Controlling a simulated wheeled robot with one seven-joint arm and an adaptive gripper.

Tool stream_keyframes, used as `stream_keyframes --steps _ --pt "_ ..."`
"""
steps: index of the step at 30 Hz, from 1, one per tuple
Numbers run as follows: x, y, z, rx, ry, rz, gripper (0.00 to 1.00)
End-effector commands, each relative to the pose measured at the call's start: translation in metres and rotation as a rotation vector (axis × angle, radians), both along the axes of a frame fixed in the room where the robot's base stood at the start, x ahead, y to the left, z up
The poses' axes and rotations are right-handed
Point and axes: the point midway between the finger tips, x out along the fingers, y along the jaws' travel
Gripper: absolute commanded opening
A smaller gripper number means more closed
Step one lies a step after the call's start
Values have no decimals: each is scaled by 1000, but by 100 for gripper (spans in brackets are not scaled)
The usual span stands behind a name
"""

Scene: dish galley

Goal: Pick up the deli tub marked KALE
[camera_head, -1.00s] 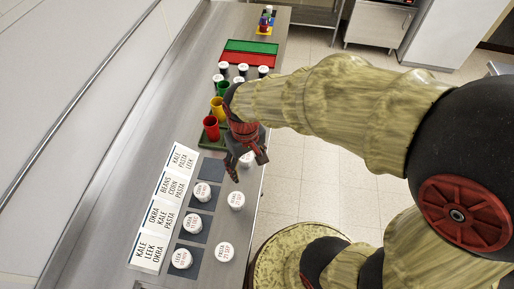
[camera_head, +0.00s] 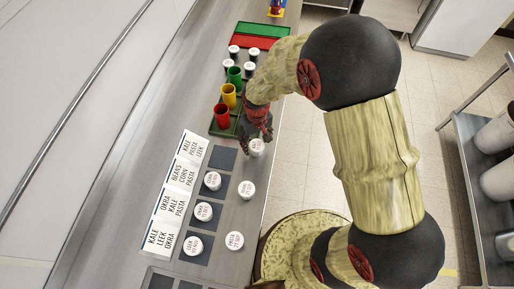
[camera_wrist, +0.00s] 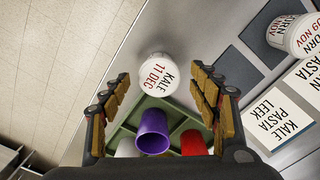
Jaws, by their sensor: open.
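The deli tub marked KALE, 11 DEC (camera_wrist: 157,76) is white and round with red and black print. It stands near the counter's edge, and in the wrist view it shows between my fingers, beyond the tips, with clear space on both sides. In the head view it is the white lid (camera_head: 257,147) at my gripper's lower end. My gripper (camera_head: 256,137) is open and empty above the counter, close to this tub. Whether a finger touches it cannot be told.
A green rack (camera_wrist: 123,137) with upright cups, including a purple cup (camera_wrist: 153,133) and a red cup (camera_wrist: 194,143), stands beside the tub. Other tubs, such as CORN (camera_wrist: 292,35), stand on or beside dark squares (camera_wrist: 238,71) along name cards (camera_wrist: 277,122). Floor lies past the counter edge.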

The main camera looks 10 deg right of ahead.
Motion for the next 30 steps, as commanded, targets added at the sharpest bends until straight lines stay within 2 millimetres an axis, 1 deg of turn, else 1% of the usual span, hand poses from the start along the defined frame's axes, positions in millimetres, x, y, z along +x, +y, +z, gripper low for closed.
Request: stream_keyframes --steps 1,3,6,9,14,30 --pt "0 -1 -9 -1 3 0 61" --pt "1 -1 -20 -1 3 0 61" --pt "2 0 -31 0 1 0 61" --pt "2 0 -34 0 0 0 61" --pt "2 0 -33 0 0 0 61" --pt "2 0 -33 0 0 0 30"
